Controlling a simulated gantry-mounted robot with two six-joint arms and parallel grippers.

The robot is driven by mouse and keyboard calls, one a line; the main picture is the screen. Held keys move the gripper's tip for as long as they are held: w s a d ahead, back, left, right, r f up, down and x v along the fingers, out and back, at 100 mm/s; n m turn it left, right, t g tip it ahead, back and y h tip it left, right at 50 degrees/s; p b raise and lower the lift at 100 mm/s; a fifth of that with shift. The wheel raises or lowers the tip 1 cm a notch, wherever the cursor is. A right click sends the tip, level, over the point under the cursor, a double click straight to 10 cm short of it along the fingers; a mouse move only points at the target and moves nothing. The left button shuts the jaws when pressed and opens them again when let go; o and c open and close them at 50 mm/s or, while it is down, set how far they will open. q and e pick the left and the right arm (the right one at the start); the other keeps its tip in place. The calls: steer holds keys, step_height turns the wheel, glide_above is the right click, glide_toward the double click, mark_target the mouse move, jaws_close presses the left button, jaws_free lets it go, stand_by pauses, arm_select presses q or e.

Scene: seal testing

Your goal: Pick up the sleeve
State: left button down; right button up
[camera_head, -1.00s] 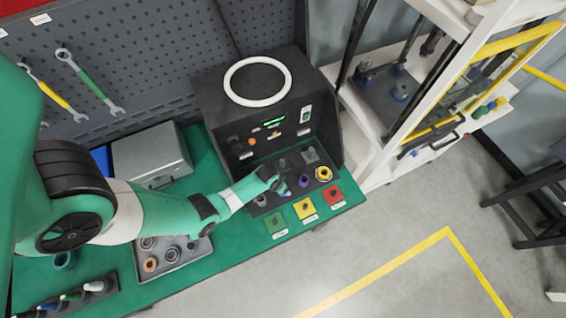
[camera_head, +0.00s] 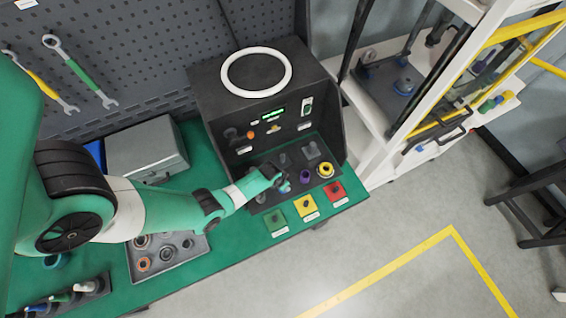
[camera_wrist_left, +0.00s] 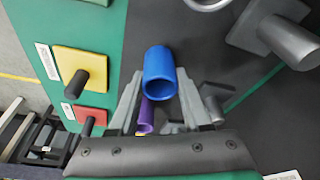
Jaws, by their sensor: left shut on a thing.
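A blue hollow sleeve (camera_wrist_left: 160,75) is between the two fingers of my left gripper in the left wrist view, its open end facing the camera. My left gripper (camera_wrist_left: 158,100) is shut on it. In the head view my left gripper (camera_head: 282,183) is low over the dark fixture plate (camera_head: 262,204) in front of the black test station. The sleeve is too small and too covered to make out clearly there. Whether it still touches the plate I cannot tell. My right gripper is not in view.
A purple part (camera_head: 305,176) and a yellow ring part (camera_head: 325,170) stand right of my gripper. A grey parts tray (camera_head: 150,268) is left; the black test station (camera_head: 225,110) rises behind.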

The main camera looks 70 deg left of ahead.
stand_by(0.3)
arm_select(q)
steer(key=shift+r+p, duration=0.55)
steer(key=shift+r, duration=0.05)
step_height(320, 180, up, 3)
steer(key=shift+f+p, duration=0.1)
steer(key=shift+p, duration=1.15)
steer(key=s+d+r+p, duration=0.9)
steer(key=d+p, duration=0.1)
steer(key=shift+d, duration=0.3)
